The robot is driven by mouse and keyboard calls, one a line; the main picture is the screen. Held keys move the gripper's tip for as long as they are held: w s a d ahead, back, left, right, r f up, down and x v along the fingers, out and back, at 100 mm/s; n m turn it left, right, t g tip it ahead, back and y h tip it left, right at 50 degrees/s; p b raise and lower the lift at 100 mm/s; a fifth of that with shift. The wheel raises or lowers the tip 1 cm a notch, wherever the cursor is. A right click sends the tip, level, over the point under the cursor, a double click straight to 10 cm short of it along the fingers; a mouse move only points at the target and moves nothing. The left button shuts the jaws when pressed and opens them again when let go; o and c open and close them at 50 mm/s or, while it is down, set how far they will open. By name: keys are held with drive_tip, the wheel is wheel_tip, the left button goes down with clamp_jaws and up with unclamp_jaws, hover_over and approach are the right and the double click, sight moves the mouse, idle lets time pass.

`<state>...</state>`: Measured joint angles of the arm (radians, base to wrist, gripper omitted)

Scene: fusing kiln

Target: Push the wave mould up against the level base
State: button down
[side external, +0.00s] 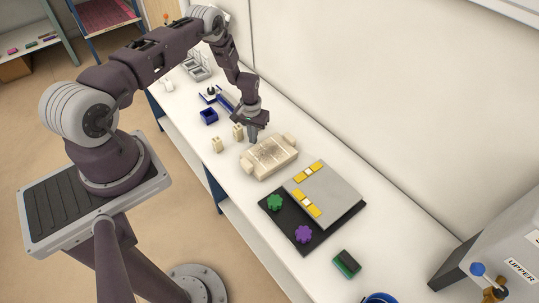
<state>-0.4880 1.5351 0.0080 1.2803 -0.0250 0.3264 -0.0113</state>
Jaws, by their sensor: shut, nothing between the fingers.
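The wave mould (269,158) is a cream block with small end tabs. It lies on the white bench in the middle of the side external view. The level base (323,196) is a grey plate with yellow strips on a black board, with a green knob and a purple knob at its front. It lies to the lower right of the mould, with a narrow gap or near contact that I cannot tell apart. My gripper (253,138) is shut and empty, pointing down at the mould's upper-left side. Whether it touches the mould is unclear.
Two small cream blocks (217,145) stand left of the mould. A green and black block (346,263) lies beyond the base, and a grey kiln (500,255) stands at the right. A wall runs behind the bench.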

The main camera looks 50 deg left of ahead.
sight(265, 151)
drive_tip(key=shift+f, duration=0.8)
idle(0.5)
drive_tip(key=shift+r, duration=0.2)
idle(0.5)
drive_tip(key=shift+d, duration=3.55)
idle(2.5)
